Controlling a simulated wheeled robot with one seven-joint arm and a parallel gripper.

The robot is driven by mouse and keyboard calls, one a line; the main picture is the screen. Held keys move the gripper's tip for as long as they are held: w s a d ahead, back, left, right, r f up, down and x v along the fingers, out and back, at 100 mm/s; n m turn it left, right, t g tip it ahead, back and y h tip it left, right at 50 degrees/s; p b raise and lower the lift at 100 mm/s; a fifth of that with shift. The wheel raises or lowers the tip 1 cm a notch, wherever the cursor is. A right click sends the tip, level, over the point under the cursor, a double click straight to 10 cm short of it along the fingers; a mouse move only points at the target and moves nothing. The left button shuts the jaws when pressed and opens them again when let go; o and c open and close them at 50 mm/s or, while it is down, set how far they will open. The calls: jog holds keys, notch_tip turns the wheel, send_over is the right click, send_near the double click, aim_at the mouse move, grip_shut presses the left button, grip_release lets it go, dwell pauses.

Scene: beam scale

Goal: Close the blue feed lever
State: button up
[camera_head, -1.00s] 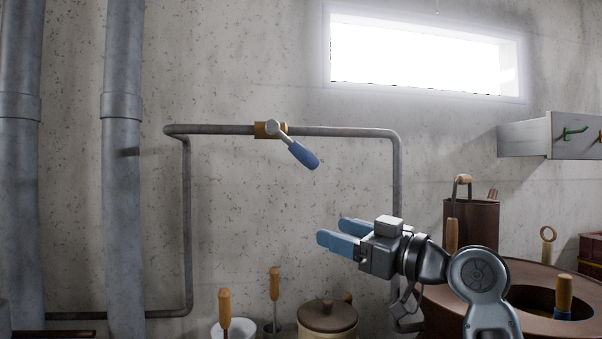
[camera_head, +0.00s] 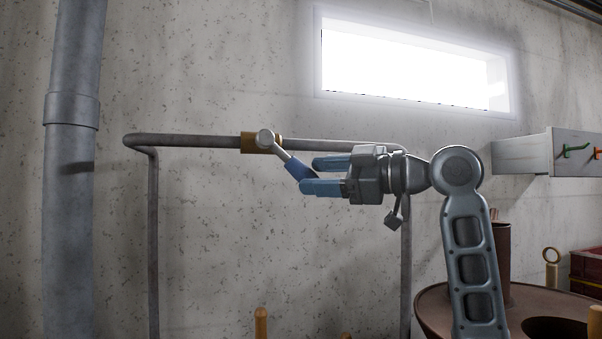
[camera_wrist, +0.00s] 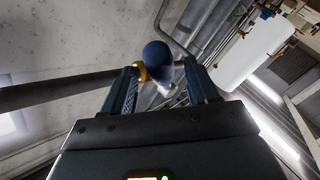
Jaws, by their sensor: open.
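The blue feed lever (camera_head: 297,168) is on a brass valve (camera_head: 248,143) on the grey wall pipe. Its grey arm slants down to the right from the valve, and its blue grip is partly hidden by my gripper. My gripper (camera_head: 325,175) is open, with its blue fingers pointing left at the lever's grip. In the wrist view, the round end of the blue grip (camera_wrist: 157,54) shows between my gripper's fingers (camera_wrist: 165,82). I cannot tell whether either finger touches it.
The grey pipe (camera_head: 190,141) runs along the concrete wall and bends down at both sides. A thick vertical pipe (camera_head: 72,190) stands at the left. A drawer with hooks (camera_head: 540,153) and a brown round vessel (camera_head: 440,305) are at the right.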

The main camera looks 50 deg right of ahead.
aim_at(290, 162)
jog(key=shift+x, duration=1.85)
jog(key=shift+c, duration=0.4)
grip_shut()
jog(key=shift+f, duration=0.1)
